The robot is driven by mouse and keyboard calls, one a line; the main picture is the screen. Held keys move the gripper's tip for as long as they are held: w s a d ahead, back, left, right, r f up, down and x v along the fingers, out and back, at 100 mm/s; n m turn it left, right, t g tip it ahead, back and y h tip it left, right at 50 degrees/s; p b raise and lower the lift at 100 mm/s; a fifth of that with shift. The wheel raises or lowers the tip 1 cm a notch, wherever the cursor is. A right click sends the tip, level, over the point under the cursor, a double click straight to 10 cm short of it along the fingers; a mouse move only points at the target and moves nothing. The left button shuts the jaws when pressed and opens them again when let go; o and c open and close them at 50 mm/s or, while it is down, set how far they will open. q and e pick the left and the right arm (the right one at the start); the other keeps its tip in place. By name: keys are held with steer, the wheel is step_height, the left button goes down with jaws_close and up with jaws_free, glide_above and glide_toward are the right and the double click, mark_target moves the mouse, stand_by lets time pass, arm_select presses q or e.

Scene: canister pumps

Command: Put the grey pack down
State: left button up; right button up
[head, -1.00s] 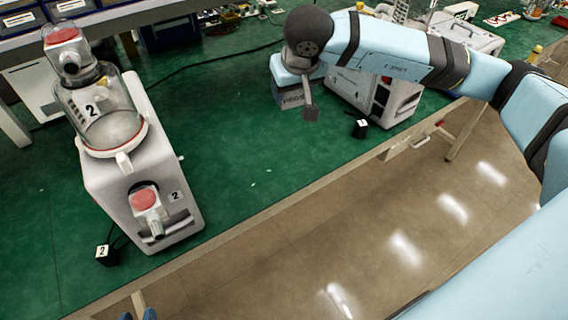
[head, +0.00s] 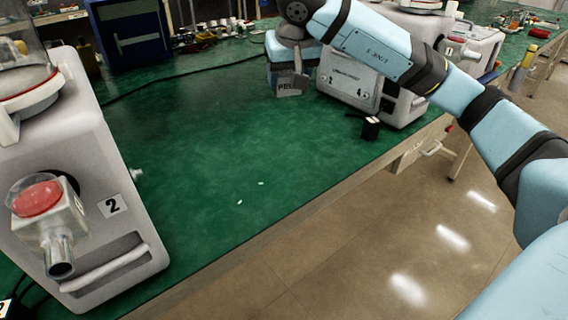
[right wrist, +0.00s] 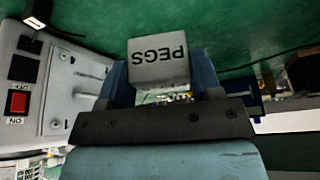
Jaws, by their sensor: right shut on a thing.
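The grey pack (right wrist: 158,62), a small box lettered PEGS, sits between the two blue fingers of my right gripper (right wrist: 160,80) in the right wrist view. The gripper is shut on it. In the head view the grey pack (head: 289,88) is partly hidden by my right gripper (head: 284,66), which points down over the green table (head: 220,130). The pack is close to the tabletop; I cannot tell whether it touches. My left gripper is not in view.
A white canister pump (head: 365,82) stands just right of the pack, with a small black block (head: 371,128) in front. Pump number 2 (head: 75,190) stands large at the left. The green table between them is clear. The table's front edge runs diagonally.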

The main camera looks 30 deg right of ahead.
step_height(320, 180, down, 14)
steer(key=b, duration=0.3)
steer(key=shift+b, duration=0.4)
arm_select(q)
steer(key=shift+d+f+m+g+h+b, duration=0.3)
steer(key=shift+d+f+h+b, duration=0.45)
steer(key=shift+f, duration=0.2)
arm_select(e)
steer(key=shift+f, duration=2.45)
steer(key=shift+f, duration=0.2)
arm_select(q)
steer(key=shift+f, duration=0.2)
arm_select(e)
steer(key=o, duration=1)
steer(key=shift+r, duration=0.1)
steer(key=shift+c, duration=0.2)
